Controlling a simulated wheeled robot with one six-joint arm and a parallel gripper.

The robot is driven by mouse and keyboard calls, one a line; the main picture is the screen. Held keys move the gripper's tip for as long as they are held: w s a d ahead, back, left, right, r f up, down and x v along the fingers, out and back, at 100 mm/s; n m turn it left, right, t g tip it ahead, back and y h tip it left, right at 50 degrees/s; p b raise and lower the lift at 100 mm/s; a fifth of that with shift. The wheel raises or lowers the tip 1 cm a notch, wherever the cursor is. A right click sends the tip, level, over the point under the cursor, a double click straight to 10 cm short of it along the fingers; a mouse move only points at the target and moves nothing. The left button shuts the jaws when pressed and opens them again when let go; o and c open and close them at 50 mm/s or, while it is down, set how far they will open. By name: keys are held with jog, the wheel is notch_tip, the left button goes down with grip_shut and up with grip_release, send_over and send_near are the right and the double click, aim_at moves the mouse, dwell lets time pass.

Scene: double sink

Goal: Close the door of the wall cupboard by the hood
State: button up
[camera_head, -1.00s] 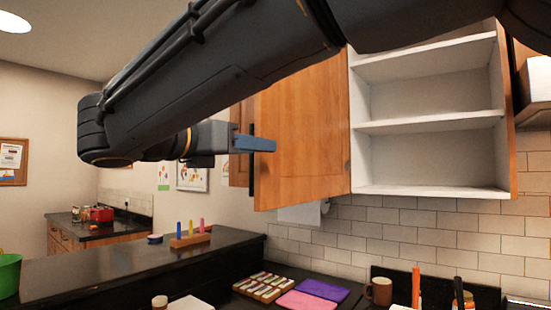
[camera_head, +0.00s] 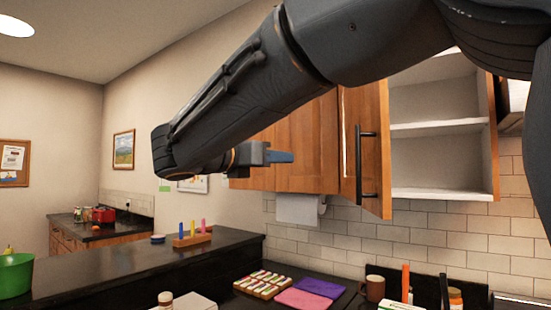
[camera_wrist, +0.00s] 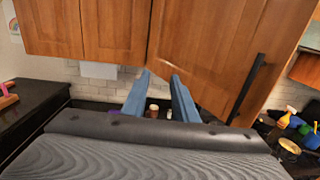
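The wall cupboard (camera_head: 437,160) has white shelves, and its right part shows open and empty. Its wooden door (camera_head: 378,100) stands partly open, hinged at its left, with its outer face and black bar handle (camera_head: 366,160) in view. In the wrist view the door (camera_wrist: 215,45) fills the upper right, with the handle (camera_wrist: 248,88) to the right of the fingers. My gripper (camera_head: 282,157) is left of the door in the head view. In the wrist view its blue fingers (camera_wrist: 160,75) are apart with nothing between them, near the door's lower edge. I cannot tell whether they touch it.
A shut wooden cupboard (camera_head: 300,150) adjoins on the left, with a paper roll (camera_head: 297,208) below. The counter holds a mug (camera_head: 375,288), pink and purple mats, a block tray (camera_head: 263,284) and a peg stand (camera_head: 192,238). My arm crosses the upper view.

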jog(key=shift+w, duration=0.1)
grip_shut()
dwell(1.1)
jog(key=shift+o, duration=0.7)
grip_release()
jog(key=shift+a, duration=0.1)
jog(key=b+v, duration=0.2)
jog(key=v, duration=0.5)
jog(key=shift+s+a, duration=0.2)
jog(key=shift+s, duration=0.1)
